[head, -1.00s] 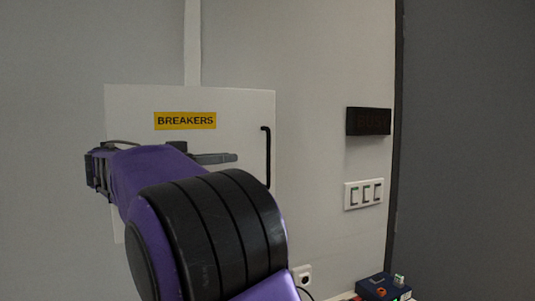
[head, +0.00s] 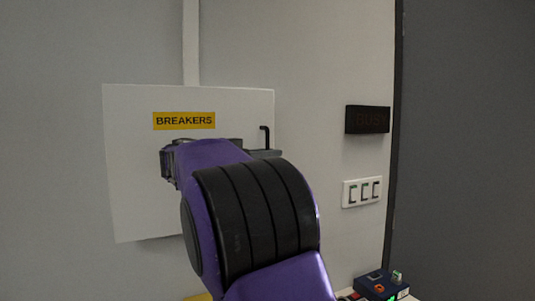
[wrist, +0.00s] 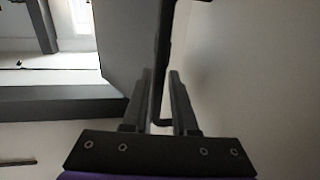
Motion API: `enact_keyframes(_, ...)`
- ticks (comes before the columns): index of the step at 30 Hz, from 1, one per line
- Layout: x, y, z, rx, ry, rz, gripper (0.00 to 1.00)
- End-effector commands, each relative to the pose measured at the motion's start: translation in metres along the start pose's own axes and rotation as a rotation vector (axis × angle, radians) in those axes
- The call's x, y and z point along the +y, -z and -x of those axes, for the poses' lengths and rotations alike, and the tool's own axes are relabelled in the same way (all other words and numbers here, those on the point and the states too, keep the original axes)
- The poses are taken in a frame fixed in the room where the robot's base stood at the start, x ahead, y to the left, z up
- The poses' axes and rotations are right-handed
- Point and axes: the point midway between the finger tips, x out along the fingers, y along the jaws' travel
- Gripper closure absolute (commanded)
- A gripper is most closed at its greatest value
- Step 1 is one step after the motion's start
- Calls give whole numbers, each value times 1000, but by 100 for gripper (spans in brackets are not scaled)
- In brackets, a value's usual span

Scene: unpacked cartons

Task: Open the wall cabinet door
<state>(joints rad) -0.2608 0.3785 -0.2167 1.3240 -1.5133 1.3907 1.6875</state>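The wall cabinet door (head: 135,180) is a pale flat panel with a yellow BREAKERS label (head: 184,120). It looks shut in the head view. Its black upright bar handle (head: 266,135) is near the right edge, its lower part hidden behind my arm and gripper. In the wrist view the handle (wrist: 159,85) runs between the two fingers of my gripper (wrist: 160,78). The fingers are apart, one on each side of the bar, with a narrow gap showing. In the head view my gripper (head: 264,153) reaches right across the door to the handle.
A dark BUSY sign (head: 367,120) and a white switch panel (head: 362,192) are on the wall to the right. A blue box with buttons (head: 382,286) is at the lower right. The wall between door and sign is clear.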

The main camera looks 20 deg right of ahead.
Motion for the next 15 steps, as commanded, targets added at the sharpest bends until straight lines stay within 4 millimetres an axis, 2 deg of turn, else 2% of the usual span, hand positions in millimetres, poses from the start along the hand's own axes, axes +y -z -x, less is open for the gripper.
enact_keyframes(2,0,0,0,0,0,0,77)
enact_keyframes(6,0,0,0,0,0,0,100)
enact_keyframes(15,0,0,0,0,0,0,100)
